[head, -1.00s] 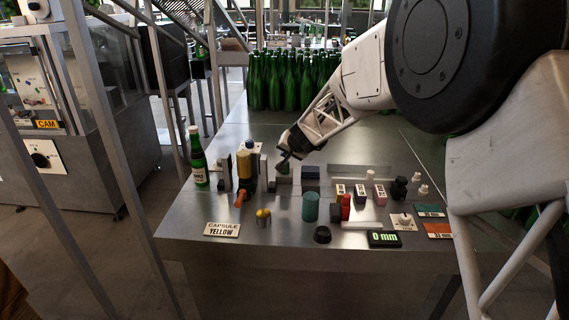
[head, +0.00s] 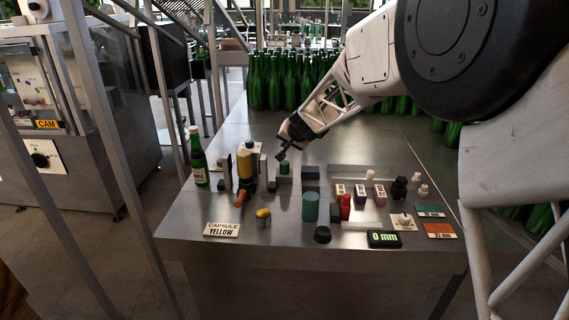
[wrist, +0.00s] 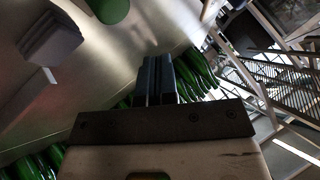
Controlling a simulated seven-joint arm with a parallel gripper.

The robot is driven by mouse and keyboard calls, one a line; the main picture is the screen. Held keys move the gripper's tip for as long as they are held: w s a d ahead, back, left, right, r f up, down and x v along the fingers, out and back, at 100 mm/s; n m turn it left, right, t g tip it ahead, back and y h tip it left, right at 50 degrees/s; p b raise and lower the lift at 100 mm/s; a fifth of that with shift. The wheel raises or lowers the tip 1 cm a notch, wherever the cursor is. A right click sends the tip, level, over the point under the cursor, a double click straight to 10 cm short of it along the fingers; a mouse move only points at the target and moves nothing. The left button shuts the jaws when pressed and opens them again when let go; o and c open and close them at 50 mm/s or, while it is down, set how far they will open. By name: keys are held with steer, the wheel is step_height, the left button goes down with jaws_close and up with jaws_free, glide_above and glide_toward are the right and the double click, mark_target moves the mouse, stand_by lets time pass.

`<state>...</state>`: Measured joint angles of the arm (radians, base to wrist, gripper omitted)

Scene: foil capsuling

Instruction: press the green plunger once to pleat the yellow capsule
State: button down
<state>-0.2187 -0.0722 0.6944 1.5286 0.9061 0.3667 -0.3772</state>
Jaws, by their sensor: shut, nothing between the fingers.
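A small green plunger (head: 284,168) sits on a pale block near the middle of the table in the head view. A round green top, likely the same plunger, shows at the upper edge of the wrist view (wrist: 108,10). My gripper (head: 281,156) is shut and empty, just above and behind the plunger, apart from it in the picture. Its dark fingers are together in the wrist view (wrist: 158,80). A small yellow-topped piece (head: 263,213) stands at the front of the table. A yellow cylinder (head: 244,165) stands in a dark fixture left of the plunger; I cannot tell which is the capsule.
A labelled green bottle (head: 197,160) stands at left. A sign (head: 222,229) reads "CAPSULE YELLOW". A teal cylinder (head: 310,207), a red piece (head: 346,206) and a display (head: 384,239) reading "0 mm" lie to the right. Many green bottles (head: 285,82) stand at the back.

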steer(key=shift+r, duration=0.65)
steer(key=shift+s+d+r, duration=0.15)
steer(key=shift+s+r, duration=0.05)
steer(key=s+d+r+g, duration=0.1)
steer(key=s+d+r, duration=0.25)
steer(key=s, duration=0.35)
steer(key=s+d+r+n+h, duration=0.15)
steer(key=s+d, duration=0.25)
steer(key=s, duration=0.4)
steer(key=s+d+r+g, duration=0.1)
steer(key=s+d+r, duration=0.25)
steer(key=s, duration=0.35)
steer(key=s+d+f+g+h, duration=0.1)
steer(key=s+d, duration=0.3)
steer(key=s, duration=0.7)
steer(key=s+d+f+g+h, duration=0.1)
steer(key=s+d, duration=0.3)
steer(key=s, duration=0.6)
steer(key=s+d+f+h, duration=0.2)
steer(key=s+d, duration=0.3)
steer(key=s, duration=0.6)
steer(key=shift+s+f+g, duration=0.25)
steer(key=shift+s+g, duration=0.1)
steer(key=shift+g, duration=0.05)
steer(key=shift+w, duration=0.1)
